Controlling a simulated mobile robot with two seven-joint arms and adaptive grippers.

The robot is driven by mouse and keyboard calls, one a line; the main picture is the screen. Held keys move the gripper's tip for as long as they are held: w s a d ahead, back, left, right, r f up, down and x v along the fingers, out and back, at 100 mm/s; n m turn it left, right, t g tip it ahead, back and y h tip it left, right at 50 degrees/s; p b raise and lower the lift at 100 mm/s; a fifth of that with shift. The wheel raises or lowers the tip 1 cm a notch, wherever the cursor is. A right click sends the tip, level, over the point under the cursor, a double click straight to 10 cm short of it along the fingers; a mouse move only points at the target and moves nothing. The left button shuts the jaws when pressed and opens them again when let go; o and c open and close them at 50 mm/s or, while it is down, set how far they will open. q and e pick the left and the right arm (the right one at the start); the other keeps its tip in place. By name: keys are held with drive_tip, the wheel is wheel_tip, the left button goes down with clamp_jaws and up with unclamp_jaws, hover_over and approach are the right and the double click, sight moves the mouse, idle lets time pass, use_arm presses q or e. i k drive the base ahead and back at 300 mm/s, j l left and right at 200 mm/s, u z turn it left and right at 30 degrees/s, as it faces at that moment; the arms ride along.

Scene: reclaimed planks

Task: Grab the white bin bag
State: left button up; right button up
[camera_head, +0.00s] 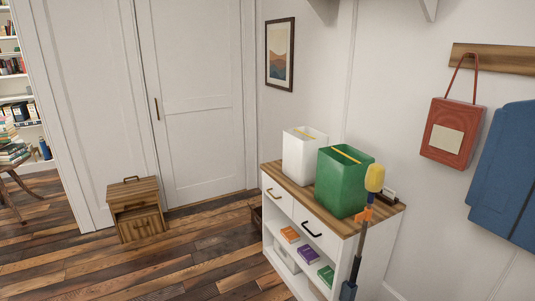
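The white bin bag (299,160) stands upright and open-topped on the wooden top of a white cabinet (273,223), towards its far end. A yellow strip shows at its mouth. A green bag (338,188) of similar shape, also with a yellow strip, stands beside it on the nearer side and hides part of its lower right. Neither of my grippers is in view.
A pole with a yellow head (375,178) and orange collar rises in front of the cabinet's near end. A red bag (453,132) and a blue item (507,172) hang on the right wall. A small wooden cabinet (138,210) stands by the door. The plank floor (190,265) between is clear.

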sight(301, 145)
drive_tip(key=i+j+u, duration=0.65)
drive_tip(key=i+u, duration=0.3)
drive_tip(key=i+z, duration=0.15)
drive_tip(key=i, duration=0.4)
drive_tip(key=i+j+z, duration=0.2)
drive_tip(key=i, duration=0.3)
drive_tip(key=i+j+z, duration=0.15)
drive_tip(key=i, duration=0.35)
drive_tip(key=i+z, duration=0.2)
drive_tip(key=z, duration=0.2)
drive_tip(key=i+z, duration=0.45)
drive_tip(key=z, duration=0.3)
drive_tip(key=i+j+z, duration=0.15)
drive_tip(key=z, duration=0.2)
